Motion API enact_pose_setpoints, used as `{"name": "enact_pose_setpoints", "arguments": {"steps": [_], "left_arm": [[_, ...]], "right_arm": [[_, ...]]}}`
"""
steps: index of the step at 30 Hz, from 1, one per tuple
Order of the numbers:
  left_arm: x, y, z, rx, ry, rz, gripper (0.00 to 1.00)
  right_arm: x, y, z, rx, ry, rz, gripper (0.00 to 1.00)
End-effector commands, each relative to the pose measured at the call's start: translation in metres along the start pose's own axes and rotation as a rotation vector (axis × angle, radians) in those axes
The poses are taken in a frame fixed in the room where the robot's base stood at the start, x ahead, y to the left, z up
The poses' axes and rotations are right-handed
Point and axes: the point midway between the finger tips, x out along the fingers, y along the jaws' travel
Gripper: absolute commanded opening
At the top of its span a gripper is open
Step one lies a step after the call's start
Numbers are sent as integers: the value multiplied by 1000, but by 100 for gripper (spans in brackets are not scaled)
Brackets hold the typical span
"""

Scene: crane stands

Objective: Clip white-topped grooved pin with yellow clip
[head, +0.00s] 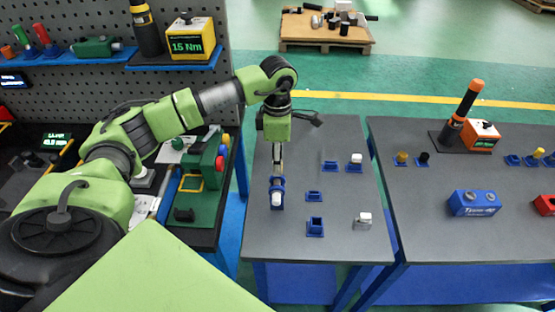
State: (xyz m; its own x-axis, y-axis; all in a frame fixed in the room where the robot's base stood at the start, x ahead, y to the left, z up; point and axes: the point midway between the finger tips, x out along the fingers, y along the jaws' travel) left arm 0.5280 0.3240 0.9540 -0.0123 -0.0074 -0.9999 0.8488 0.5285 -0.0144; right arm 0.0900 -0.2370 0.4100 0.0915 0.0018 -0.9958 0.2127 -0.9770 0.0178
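My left gripper (278,165) hangs fingers down over the left part of the middle grey table. Its fingers are small and narrow here; I cannot tell whether they are open or hold something. Just below them is a blue holder (277,182) with a white-topped piece (277,199) at its front. Another white-topped piece (356,158) stands in a blue holder at the table's back right, and a white and grey piece (364,219) stands at the front right. A small yellow-topped piece (539,152) is on the right table; I cannot tell whether it is the clip. My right gripper is out of view.
Blue holders (315,226) with nothing visible in them stand mid-table. The right table (420,225) carries a blue block (474,203) and an orange-handled tool (468,100). A green fixture (202,180) stands left of the middle table. The middle table's front is mostly clear.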

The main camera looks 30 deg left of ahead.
Motion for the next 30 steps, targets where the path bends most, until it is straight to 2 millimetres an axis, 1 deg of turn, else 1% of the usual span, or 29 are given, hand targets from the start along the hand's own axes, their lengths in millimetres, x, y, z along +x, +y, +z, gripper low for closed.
{"name": "enact_pose_setpoints", "arguments": {"steps": [16, 19, 27, 30], "left_arm": [[-45, 0, 0, 0, -1, 1, 30], [-49, 0, 0, 0, 0, 1, 30], [-48, 0, 0, 0, 0, 0, 30], [-52, 0, 0, 0, -1, 2, 30]], "right_arm": [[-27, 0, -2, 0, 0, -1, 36], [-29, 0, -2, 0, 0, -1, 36], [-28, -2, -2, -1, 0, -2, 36], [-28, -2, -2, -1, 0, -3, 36]]}}
